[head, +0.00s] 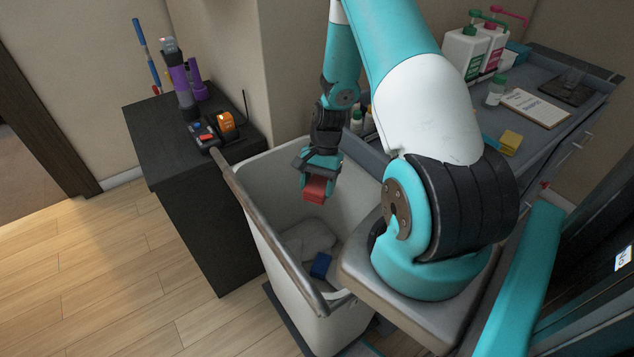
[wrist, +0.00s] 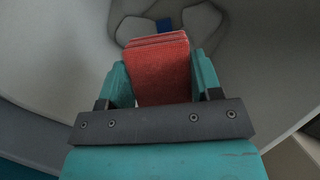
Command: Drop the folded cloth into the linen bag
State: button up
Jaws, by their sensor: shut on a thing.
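The folded cloth is a small red block of layers (head: 314,190). It also shows large in the wrist view (wrist: 157,70). My gripper (head: 318,178) is shut on it, with a teal finger on each side of the cloth in the wrist view (wrist: 160,85). The linen bag (head: 267,172) is a large pale open bin with a brown bar along its rim. The gripper and cloth hang over the bag's opening, above its floor. Inside the bag lie a crumpled pale cloth (head: 308,240) and a blue item (head: 321,265).
A black cabinet (head: 160,145) with purple bottles, an orange device and small items stands left of the bag. A grey cart top (head: 540,105) at the right holds pump bottles (head: 465,52), a clipboard and a yellow sponge (head: 510,142). Wooden floor at the left is clear.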

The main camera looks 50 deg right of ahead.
jog(key=shift+f, duration=0.5)
jog(key=o, duration=1)
jog(key=b+v, duration=0.3)
jog(key=v, duration=1.4)
jog(key=shift+r+b, duration=0.3)
jog(key=shift+b, duration=0.05)
jog(key=shift+a, duration=0.1)
